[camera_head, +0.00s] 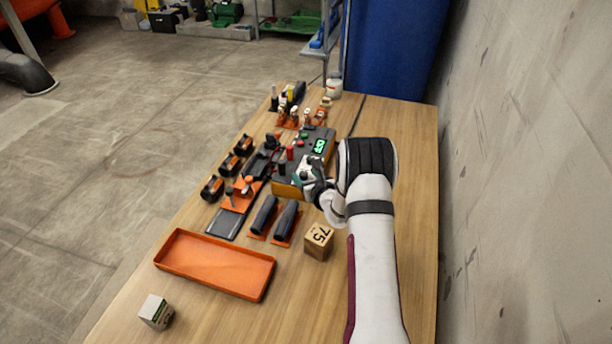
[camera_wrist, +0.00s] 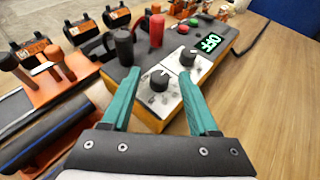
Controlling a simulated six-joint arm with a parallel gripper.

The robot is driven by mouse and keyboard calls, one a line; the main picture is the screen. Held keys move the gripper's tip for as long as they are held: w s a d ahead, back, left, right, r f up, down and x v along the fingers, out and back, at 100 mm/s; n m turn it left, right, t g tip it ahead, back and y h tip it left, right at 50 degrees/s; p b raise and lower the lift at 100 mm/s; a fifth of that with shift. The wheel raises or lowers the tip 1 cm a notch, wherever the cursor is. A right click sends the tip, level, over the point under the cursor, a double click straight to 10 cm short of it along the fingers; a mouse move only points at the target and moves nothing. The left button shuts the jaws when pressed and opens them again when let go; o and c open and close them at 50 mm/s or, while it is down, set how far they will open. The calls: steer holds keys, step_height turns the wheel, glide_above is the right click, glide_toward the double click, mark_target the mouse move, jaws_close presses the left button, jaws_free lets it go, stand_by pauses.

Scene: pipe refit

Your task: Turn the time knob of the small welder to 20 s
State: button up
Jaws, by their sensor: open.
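The small welder (camera_head: 322,133) is a dark grey box with an orange lower edge, on the wooden table. Its green display reads OFF in the wrist view (camera_wrist: 211,42). Its pale panel (camera_wrist: 173,97) carries two black knobs, a nearer one (camera_wrist: 159,79) and a farther one (camera_wrist: 187,57); the labels are too small to read, so I cannot tell which sets time. My gripper (camera_wrist: 160,72) is open, its teal fingers either side of the nearer knob in the picture. I cannot tell whether they touch it.
Red (camera_wrist: 156,30) and black (camera_wrist: 124,46) posts stand on the welder close to the left finger. Black pipe pieces (camera_head: 263,214) lie nearby. An orange tray (camera_head: 215,262) and a wooden block marked 75 (camera_head: 318,241) are nearer. The table's right side is clear.

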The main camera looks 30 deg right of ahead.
jaws_close()
steer(key=shift+a+m+h, duration=0.15)
steer(key=shift+m+h, duration=0.15)
steer(key=shift+h, duration=0.1)
steer(key=shift+m+h, duration=0.6)
steer(key=shift+h, duration=0.1)
jaws_free()
steer(key=v, duration=1.5)
steer(key=shift+s+r, duration=0.25)
steer(key=shift+r, duration=0.15)
